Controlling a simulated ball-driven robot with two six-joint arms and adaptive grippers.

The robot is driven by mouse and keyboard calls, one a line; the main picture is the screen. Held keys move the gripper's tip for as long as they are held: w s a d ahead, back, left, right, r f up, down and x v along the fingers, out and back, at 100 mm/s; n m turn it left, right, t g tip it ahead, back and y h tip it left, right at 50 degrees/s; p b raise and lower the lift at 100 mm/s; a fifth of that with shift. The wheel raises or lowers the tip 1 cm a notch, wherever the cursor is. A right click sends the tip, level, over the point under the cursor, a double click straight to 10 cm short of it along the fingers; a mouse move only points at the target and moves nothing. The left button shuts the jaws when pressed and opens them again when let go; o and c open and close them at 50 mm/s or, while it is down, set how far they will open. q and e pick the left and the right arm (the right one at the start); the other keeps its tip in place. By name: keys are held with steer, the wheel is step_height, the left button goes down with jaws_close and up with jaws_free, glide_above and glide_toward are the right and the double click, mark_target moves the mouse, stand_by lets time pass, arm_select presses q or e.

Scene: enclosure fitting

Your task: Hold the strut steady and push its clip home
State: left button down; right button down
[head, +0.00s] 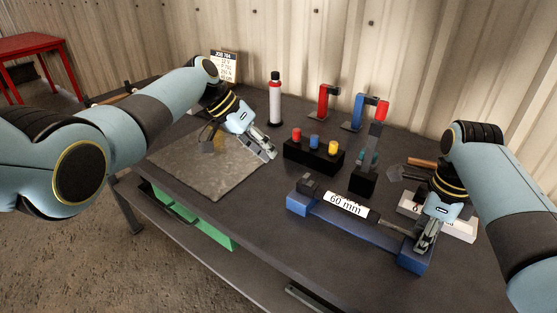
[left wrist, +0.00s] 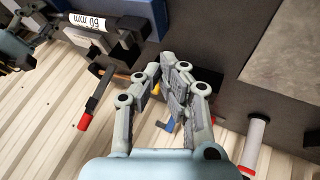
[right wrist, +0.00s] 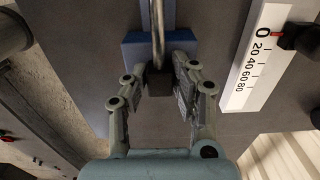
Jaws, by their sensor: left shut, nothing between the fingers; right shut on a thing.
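The strut (head: 345,204) has a dark body with a white "60 mm" label and a thin metal rod. It lies along a blue fixture (head: 372,234) and also shows in the left wrist view (left wrist: 85,22). My right gripper (head: 425,243) is shut at the rod end. In the right wrist view its fingers (right wrist: 165,88) close around a dark block (right wrist: 158,84) at the end of the metal rod (right wrist: 157,30). My left gripper (head: 270,155) is shut and empty, above the right edge of the grey mat and apart from the strut. I cannot make out the clip clearly.
A black block (head: 313,158) with red, blue and yellow knobs stands behind the strut.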

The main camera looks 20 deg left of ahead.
arm_select(q)
steer(key=shift+v, duration=2.3)
steer(key=shift+f, duration=0.1)
arm_select(e)
steer(key=c, duration=1)
jaws_free()
steer(key=shift+r, duration=0.1)
